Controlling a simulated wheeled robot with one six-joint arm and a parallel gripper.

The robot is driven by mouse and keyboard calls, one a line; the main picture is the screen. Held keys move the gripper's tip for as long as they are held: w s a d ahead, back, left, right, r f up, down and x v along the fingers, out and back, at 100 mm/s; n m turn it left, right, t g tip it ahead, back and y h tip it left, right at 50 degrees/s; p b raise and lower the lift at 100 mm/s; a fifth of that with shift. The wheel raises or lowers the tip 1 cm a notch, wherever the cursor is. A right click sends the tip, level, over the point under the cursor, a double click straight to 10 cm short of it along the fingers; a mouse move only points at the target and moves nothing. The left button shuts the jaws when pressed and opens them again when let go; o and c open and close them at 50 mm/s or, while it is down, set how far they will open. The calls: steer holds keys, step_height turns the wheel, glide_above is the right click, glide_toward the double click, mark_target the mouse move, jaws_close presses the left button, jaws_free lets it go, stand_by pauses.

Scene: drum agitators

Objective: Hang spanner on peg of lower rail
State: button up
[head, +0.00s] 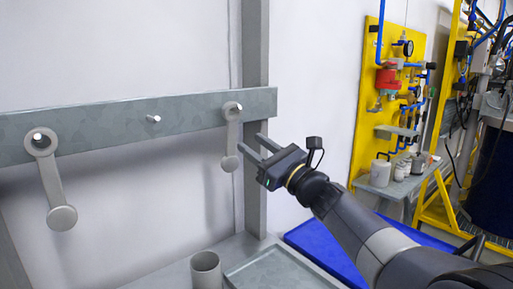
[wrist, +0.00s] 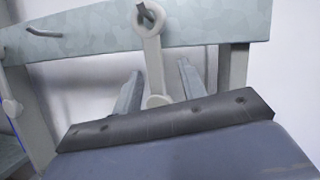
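A pale grey spanner (head: 231,134) hangs by its ring on the right peg (head: 238,107) of the grey rail (head: 190,108). Its round lower end hangs down below the rail. It also shows in the wrist view (wrist: 154,58), upright between my two fingers. My gripper (head: 250,140) is open and empty, just to the right of that spanner in the head view, with its fingers pointing at the rail. Whether a finger touches the spanner I cannot tell. The middle peg (head: 153,118) is bare. Only one rail is in view.
Another larger-looking spanner (head: 53,182) hangs on the left peg. A grey cup (head: 206,271) and a shallow tray (head: 283,273) are below. A grey upright post (head: 256,190) stands behind the rail. A yellow panel (head: 366,105) with pipes stands at the right.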

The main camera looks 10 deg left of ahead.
steer(key=shift+o, duration=0.9)
steer(key=shift+f, duration=0.1)
steer(key=b+v, duration=0.2)
steer(key=v, duration=0.8)
steer(key=shift+s+d, duration=0.2)
steer(key=shift+d, duration=0.15)
steer(key=shift+f, duration=0.1)
steer(key=r+p+x, duration=0.1)
steer(key=p+x, duration=0.2)
steer(key=x, duration=0.6)
steer(key=shift+r, duration=0.2)
